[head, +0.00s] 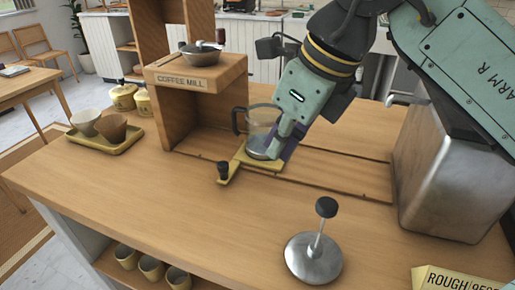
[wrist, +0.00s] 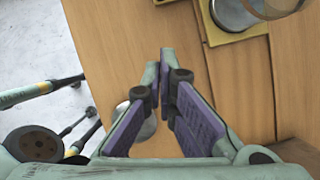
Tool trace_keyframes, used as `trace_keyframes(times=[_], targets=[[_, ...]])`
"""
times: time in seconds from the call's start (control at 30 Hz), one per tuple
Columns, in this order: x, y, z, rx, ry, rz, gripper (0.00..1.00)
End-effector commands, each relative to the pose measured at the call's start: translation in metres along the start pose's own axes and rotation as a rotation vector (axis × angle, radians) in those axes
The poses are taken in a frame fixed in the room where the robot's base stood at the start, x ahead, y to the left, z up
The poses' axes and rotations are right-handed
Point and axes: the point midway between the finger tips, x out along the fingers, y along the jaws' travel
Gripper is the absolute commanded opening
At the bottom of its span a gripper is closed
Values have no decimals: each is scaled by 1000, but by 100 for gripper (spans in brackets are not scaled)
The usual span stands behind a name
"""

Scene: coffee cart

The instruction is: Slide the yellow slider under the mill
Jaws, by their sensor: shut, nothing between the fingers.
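The yellow slider (head: 229,177) lies on the counter, with a black knob (head: 223,168) at its front left end. Its plate also shows at the top of the wrist view (wrist: 237,38). A clear glass jug (head: 258,125) with a dark handle stands on the plate; its base shows in the wrist view (wrist: 232,14). The wooden coffee mill (head: 200,76) stands to the left, with an open space below its top. My gripper (head: 280,152) is shut and empty, in front of the jug in the head view. In the wrist view its fingertips (wrist: 166,62) are apart from the slider.
Grooves (head: 330,183) run along the counter to the right of the mill. A metal tamper (head: 315,259) stands at the front. A steel machine (head: 445,180) is at right. A tray (head: 75,138) with two cups is at left. The front left counter is clear.

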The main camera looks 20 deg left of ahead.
Motion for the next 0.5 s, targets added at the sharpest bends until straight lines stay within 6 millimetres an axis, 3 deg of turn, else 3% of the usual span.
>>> trace_keyframes(times=[0.17, 0.5], targets=[[23, 1, 0, -3, 1, 3, 0], [94, 1, 0, -3, 0, 4, 0]])
